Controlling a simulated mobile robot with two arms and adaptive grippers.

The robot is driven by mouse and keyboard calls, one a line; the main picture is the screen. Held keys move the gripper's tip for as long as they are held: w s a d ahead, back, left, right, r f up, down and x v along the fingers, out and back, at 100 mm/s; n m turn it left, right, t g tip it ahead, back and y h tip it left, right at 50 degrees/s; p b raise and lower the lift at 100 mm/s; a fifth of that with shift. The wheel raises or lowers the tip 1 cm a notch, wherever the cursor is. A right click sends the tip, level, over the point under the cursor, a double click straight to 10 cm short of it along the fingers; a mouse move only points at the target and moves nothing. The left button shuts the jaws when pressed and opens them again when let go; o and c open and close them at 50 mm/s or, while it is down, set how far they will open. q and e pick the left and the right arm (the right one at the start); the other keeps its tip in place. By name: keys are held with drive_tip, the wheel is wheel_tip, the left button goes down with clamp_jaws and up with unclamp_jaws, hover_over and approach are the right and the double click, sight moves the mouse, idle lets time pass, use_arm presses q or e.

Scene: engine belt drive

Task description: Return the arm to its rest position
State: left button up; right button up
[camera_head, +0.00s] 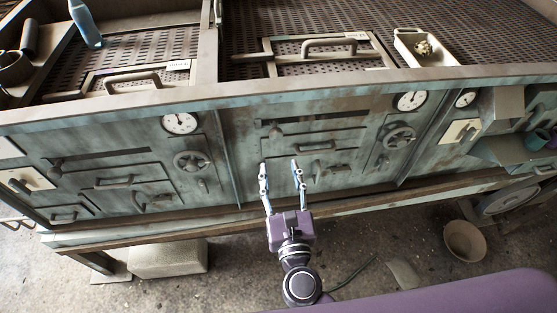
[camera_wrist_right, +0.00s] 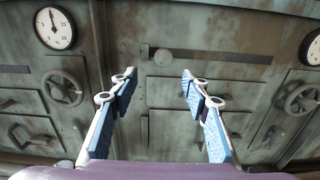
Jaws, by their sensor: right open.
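My right gripper (camera_head: 280,172) is in the lower middle of the head view, in front of the green metal front of a long machine bench (camera_head: 235,140). Its two fingers are spread apart with nothing between them. The fingers also show in the right wrist view (camera_wrist_right: 155,85), open and empty, facing a panel with a slotted bar (camera_wrist_right: 212,56). I cannot tell the exact gap between the fingertips and the panel. My left gripper is not in view.
The front carries gauges (camera_head: 180,123), handwheels (camera_head: 192,161) and protruding handles. Perforated trays with handles (camera_head: 330,44) lie on top, with a small beige bin (camera_head: 428,47) at the right. A bucket (camera_head: 464,240) and a concrete block (camera_head: 167,258) stand on the floor.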

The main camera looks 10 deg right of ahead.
idle(0.5)
drive_tip(key=s+d+f+m+g, duration=0.2)
drive_tip(key=s+f+m+g, duration=0.15)
drive_tip(key=f, duration=0.85)
drive_tip(key=s+d+f+m+g, duration=0.25)
drive_tip(key=f+m, duration=0.25)
drive_tip(key=f, duration=0.6)
drive_tip(key=s+d+f+m+g, duration=0.2)
drive_tip(key=s+f+m+g, duration=0.15)
drive_tip(key=f, duration=0.85)
drive_tip(key=s+d+f+m+g, duration=0.2)
drive_tip(key=s+d+f+m, duration=0.2)
drive_tip(key=s, duration=0.5)
drive_tip(key=s+d+f+m+g, duration=0.3)
drive_tip(key=s+d+f+m, duration=0.1)
drive_tip(key=s+f+m, duration=0.5)
drive_tip(key=s+d+f+m+g+b, duration=0.1)
drive_tip(key=s+d+f+m+g, duration=0.1)
drive_tip(key=s+d+f+m, duration=0.2)
drive_tip(key=s+f+m, duration=0.3)
drive_tip(key=s+m, duration=0.2)
drive_tip(key=s, duration=0.2)
drive_tip(key=shift+f+h, duration=0.25)
drive_tip(key=shift+h, duration=0.05)
drive_tip(key=shift+g, duration=0.25)
